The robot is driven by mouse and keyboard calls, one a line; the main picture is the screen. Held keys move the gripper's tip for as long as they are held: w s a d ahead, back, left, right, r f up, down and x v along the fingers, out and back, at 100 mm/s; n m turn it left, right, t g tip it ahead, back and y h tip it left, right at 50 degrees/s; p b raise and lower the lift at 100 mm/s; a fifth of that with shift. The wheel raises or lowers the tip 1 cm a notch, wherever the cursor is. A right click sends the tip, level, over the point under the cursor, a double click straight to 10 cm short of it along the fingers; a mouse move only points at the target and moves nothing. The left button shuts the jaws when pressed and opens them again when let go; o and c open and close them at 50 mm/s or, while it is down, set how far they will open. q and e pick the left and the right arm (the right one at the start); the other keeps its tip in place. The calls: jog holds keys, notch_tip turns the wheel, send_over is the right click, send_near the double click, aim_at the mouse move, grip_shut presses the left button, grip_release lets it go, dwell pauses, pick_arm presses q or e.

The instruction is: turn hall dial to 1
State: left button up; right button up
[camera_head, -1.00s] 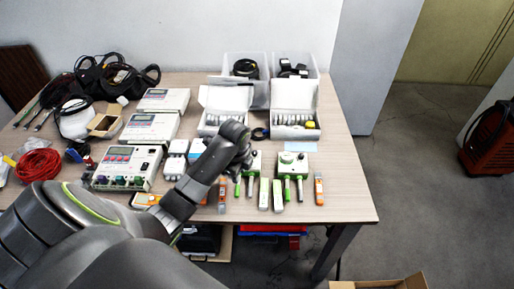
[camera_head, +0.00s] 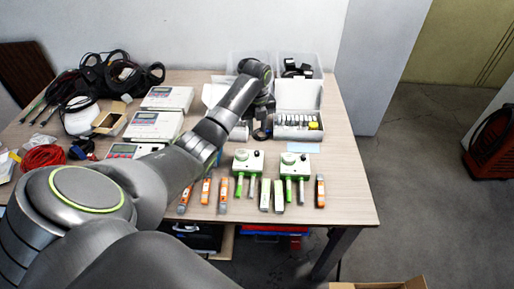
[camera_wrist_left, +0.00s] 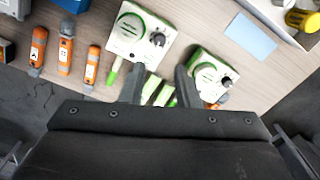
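Two white boxes with green trim stand side by side on the table: a left box (camera_head: 250,164) and a right box (camera_head: 296,166). Each has a round green-ringed disc and a small black knob on top. In the left wrist view the left box (camera_wrist_left: 121,44) and right box (camera_wrist_left: 199,59) lie beyond the fingers, with a black knob (camera_wrist_left: 157,40) on the left one. I cannot read labels or tell which is the hall dial. My left gripper (camera_wrist_left: 160,82) is open, its fingers apart and empty. Its fingertips are not clear in the head view. My right gripper is not in view.
Orange-and-grey sticks (camera_head: 320,190) and green-and-white sticks (camera_head: 278,195) lie in front of the boxes. A white parts case (camera_head: 299,95) stands behind them, with a blue card (camera_head: 304,147) between. Meters (camera_head: 160,125) and cables (camera_head: 110,75) fill the left side.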

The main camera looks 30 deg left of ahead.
aim_at(257, 152)
pick_arm(q)
notch_tip(257, 152, down, 11)
jog(key=shift+f, duration=0.1)
dwell(0.3)
grip_shut()
